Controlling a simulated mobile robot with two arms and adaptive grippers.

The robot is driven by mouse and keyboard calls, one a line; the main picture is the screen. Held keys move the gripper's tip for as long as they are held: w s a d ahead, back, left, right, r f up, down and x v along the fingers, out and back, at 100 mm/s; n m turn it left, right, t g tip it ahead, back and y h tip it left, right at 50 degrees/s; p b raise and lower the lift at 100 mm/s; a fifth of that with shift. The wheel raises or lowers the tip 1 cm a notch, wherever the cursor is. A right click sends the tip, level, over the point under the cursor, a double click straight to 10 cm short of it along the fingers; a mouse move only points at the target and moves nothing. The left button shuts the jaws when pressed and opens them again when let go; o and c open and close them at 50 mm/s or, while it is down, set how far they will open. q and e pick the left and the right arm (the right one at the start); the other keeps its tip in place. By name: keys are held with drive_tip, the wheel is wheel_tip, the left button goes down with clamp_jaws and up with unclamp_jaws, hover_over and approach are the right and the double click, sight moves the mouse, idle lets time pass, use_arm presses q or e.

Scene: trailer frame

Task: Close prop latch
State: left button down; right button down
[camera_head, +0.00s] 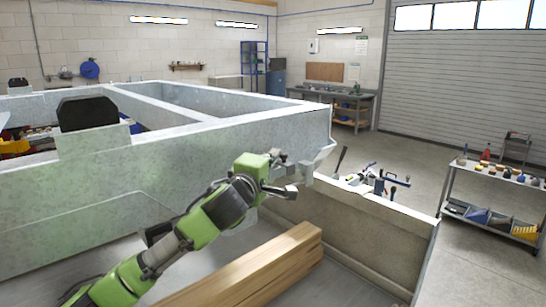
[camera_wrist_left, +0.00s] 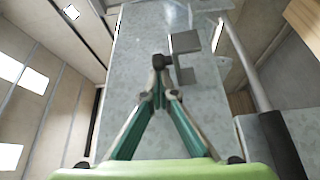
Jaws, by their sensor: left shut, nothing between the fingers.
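My left arm, green and dark grey, reaches in from the bottom left of the head view. Its gripper (camera_head: 290,192) is shut and empty beside the front corner of the grey metal trailer wall (camera_head: 200,180). In the left wrist view the fingertips (camera_wrist_left: 160,62) meet in a point, close to the metal wall. A grey angled metal plate (camera_wrist_left: 187,45), possibly the latch, sits just right of the tips; I cannot tell if they touch. In the head view a pale bracket (camera_head: 322,155) stands at the wall corner behind the gripper. My right gripper is out of view.
Wooden beams (camera_head: 250,268) lie in the trailer under my arm. A lower panel (camera_head: 360,235) stands at the right, with dark handles and metal parts (camera_head: 380,183) at its top edge. A tool cart (camera_head: 490,180) is far right. Floor beyond the panel is open.

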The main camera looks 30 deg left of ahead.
sight(284, 166)
use_arm(q)
drive_tip(key=shift+f, duration=0.1)
drive_tip(key=shift+d+b, duration=0.15)
drive_tip(key=shift+b, duration=0.4)
drive_tip(key=shift+s+d+f+b, duration=0.1)
drive_tip(key=shift+f+b, duration=0.05)
drive_tip(key=shift+b, duration=0.2)
drive_tip(key=m+t+b, duration=0.1)
drive_tip(key=m+b, duration=0.1)
drive_tip(key=d+f+m+t+h+b, duration=0.1)
drive_tip(key=m+b, duration=0.1)
drive_tip(key=b, duration=0.1)
drive_tip(key=d+f+m+t+b, duration=0.1)
drive_tip(key=m+b, duration=0.1)
drive_tip(key=m, duration=0.1)
drive_tip(key=shift+s+d+f+b, duration=0.25)
drive_tip(key=shift+s+b, duration=0.05)
drive_tip(key=shift+s, duration=0.1)
wheel_tip(284, 166, down, 6)
drive_tip(key=m+t+h+b, duration=0.1)
drive_tip(key=m+h+b, duration=0.1)
drive_tip(key=m+h, duration=0.2)
drive_tip(key=shift+s+d+m+t+b, duration=0.15)
drive_tip(key=shift+d+m+t+b, duration=0.15)
drive_tip(key=shift+m, duration=1.5)
